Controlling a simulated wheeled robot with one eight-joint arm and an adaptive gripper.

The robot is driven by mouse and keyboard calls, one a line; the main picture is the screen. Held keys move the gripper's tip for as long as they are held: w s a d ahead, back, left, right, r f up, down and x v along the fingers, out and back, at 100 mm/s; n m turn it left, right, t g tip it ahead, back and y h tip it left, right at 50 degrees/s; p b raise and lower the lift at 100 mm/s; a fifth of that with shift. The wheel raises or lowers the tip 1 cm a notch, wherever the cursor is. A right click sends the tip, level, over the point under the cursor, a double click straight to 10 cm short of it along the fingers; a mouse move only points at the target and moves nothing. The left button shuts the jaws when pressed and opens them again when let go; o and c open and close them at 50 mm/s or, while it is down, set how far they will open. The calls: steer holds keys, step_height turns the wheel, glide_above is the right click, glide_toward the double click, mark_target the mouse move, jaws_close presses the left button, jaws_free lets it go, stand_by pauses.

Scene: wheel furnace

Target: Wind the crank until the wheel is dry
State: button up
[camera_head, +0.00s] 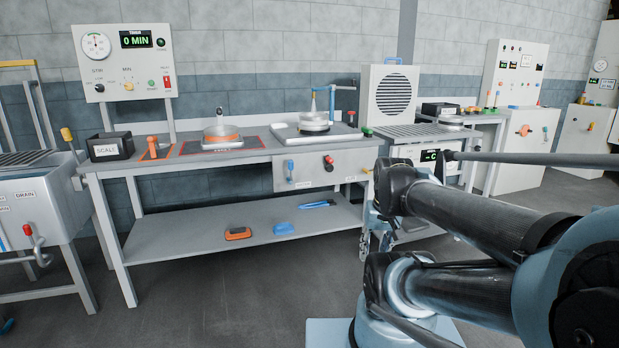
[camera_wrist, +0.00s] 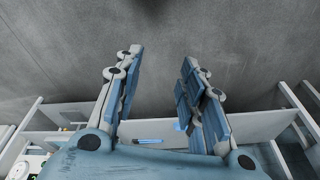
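A bent metal crank with a red knob (camera_head: 37,246) is on the front of the left-hand unit marked DRAIN (camera_head: 30,205) in the head view. I cannot tell for sure which thing is the wheel. A round grey piece with an orange rim (camera_head: 221,134) sits inside a red outline on the bench, and another round grey piece (camera_head: 314,122) sits on a plate to its right. My gripper (camera_wrist: 162,58) is open and empty in the wrist view, its two blue-grey fingers apart over bare floor. It is far from the crank.
The bench (camera_head: 200,247) has a lower shelf with an orange block, a blue block and a blue tool. A timer panel (camera_head: 124,62) reads 0 MIN. A fan box (camera_head: 389,95) and control cabinets stand right. Open floor lies in front of the bench.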

steer(key=shift+s+d+f+n, duration=0.15)
steer(key=shift+s+d+f, duration=0.1)
steer(key=shift+s, duration=0.2)
steer(key=shift+s+d+f+n, duration=0.15)
steer(key=shift+s+d+f, duration=0.1)
steer(key=shift+s, duration=0.2)
steer(key=shift+w+f+g, duration=0.15)
steer(key=shift+w+g, duration=0.15)
steer(key=shift+w, duration=0.2)
